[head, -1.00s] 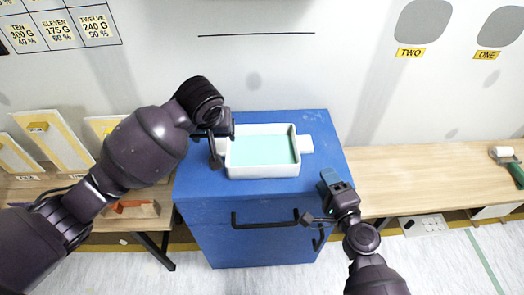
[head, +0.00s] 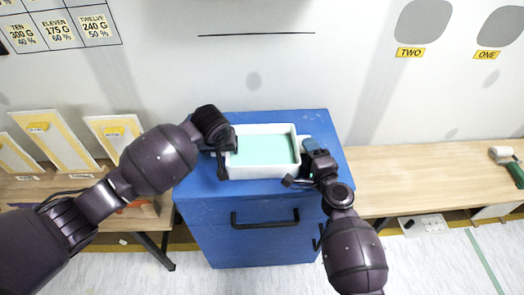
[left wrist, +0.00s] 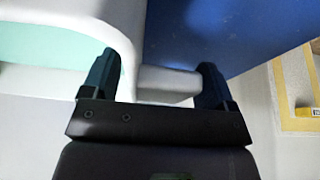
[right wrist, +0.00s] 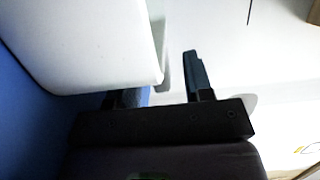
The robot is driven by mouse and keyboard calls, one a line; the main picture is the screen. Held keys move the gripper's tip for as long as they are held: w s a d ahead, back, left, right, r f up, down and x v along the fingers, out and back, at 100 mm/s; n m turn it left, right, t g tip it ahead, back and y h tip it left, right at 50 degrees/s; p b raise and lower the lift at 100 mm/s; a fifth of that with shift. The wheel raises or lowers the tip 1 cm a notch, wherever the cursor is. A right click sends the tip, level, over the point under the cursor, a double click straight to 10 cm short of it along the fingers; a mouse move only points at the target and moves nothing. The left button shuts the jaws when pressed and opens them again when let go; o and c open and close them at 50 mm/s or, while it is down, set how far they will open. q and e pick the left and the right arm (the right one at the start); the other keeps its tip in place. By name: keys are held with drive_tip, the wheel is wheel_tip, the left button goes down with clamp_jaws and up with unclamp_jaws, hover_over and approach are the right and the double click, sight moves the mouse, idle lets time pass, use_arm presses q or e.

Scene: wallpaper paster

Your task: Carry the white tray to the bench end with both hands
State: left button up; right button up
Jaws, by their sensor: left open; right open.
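The white tray (head: 265,173), with a pale teal inside, sits level on top of the blue cabinet (head: 255,196). My left gripper (head: 222,163) is open at the tray's left end. In the left wrist view, the left gripper's fingers (left wrist: 156,82) stand on either side of the tray's white end handle (left wrist: 168,80), not closed on it. My right gripper (head: 303,166) is open at the tray's right end and partly hides the right handle (head: 304,139). In the right wrist view, its fingers (right wrist: 162,85) are beside the tray wall (right wrist: 90,45); whether they straddle the handle is unclear.
A wooden bench (head: 420,180) runs right of the cabinet, mostly bare, with a roller (head: 503,153) at its far right. Left of the cabinet, pale yellow-edged boards (head: 45,140) lean against the wall on another bench. The cabinet has a black handle (head: 265,222) on its front.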

use_arm(q)
drive_tip(key=shift+c, duration=0.2)
use_arm(e)
drive_tip(key=shift+c, duration=0.2)
use_arm(q)
drive_tip(key=c, duration=0.7)
use_arm(e)
drive_tip(key=c, duration=0.7)
use_arm(q)
drive_tip(key=shift+c, duration=1.2)
use_arm(e)
clamp_jaws()
use_arm(q)
drive_tip(key=c, duration=0.4)
drive_tip(key=shift+c, duration=0.2)
drive_tip(key=shift+r, duration=0.15)
use_arm(e)
drive_tip(key=shift+r, duration=0.15)
